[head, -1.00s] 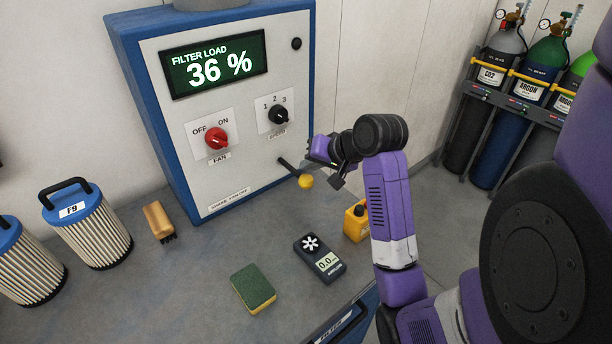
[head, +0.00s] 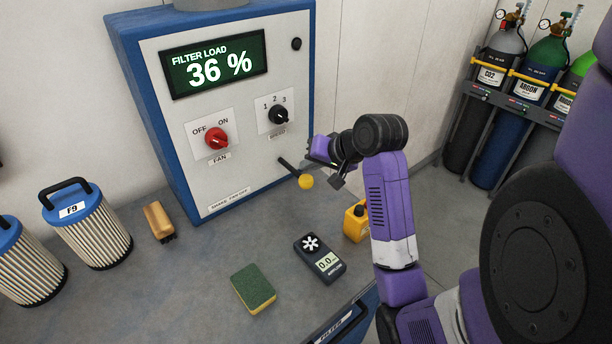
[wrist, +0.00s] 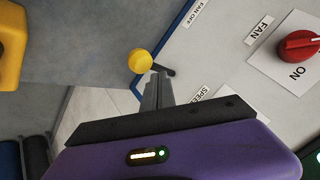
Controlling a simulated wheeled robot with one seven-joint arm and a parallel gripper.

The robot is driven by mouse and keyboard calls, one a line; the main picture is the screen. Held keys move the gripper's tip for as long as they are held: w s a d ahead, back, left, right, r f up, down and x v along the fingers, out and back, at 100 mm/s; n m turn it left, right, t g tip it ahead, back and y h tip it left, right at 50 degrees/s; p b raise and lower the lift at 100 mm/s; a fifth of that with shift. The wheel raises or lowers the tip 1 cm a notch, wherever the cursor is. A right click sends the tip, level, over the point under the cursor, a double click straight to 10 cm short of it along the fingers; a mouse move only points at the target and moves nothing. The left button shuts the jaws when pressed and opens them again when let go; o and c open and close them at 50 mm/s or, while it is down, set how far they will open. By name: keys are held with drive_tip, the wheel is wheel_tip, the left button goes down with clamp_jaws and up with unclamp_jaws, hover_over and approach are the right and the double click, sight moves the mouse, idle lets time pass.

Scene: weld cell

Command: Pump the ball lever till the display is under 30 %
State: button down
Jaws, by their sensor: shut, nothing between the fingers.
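The ball lever, a black rod with a yellow ball (head: 306,181), sticks out of the lower right of the panel and slopes down. The display (head: 214,66) above reads "FILTER LOAD 36 %". My gripper (head: 338,182) is just right of the lever, its fingers shut with nothing between them. In the wrist view the fingertips (wrist: 156,75) are right by the yellow ball (wrist: 140,61) and overlap part of the rod. I cannot tell whether they touch it.
The panel has a red fan knob (head: 216,138) and a black speed knob (head: 278,114). On the bench lie a brush (head: 158,220), a sponge (head: 253,287), a meter (head: 320,258) and a yellow box (head: 356,222). Filters (head: 90,232) stand at left.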

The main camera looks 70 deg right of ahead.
sight(310, 180)
drive_tip(key=shift+f, duration=0.15)
drive_tip(key=shift+f, duration=0.25)
drive_tip(key=shift+f+b, duration=0.95)
drive_tip(key=shift+f, duration=1.35)
idle(2.3)
idle(0.5)
drive_tip(key=shift+r+p, duration=2.75)
drive_tip(key=shift+p, duration=0.15)
drive_tip(key=shift+r, duration=2.5)
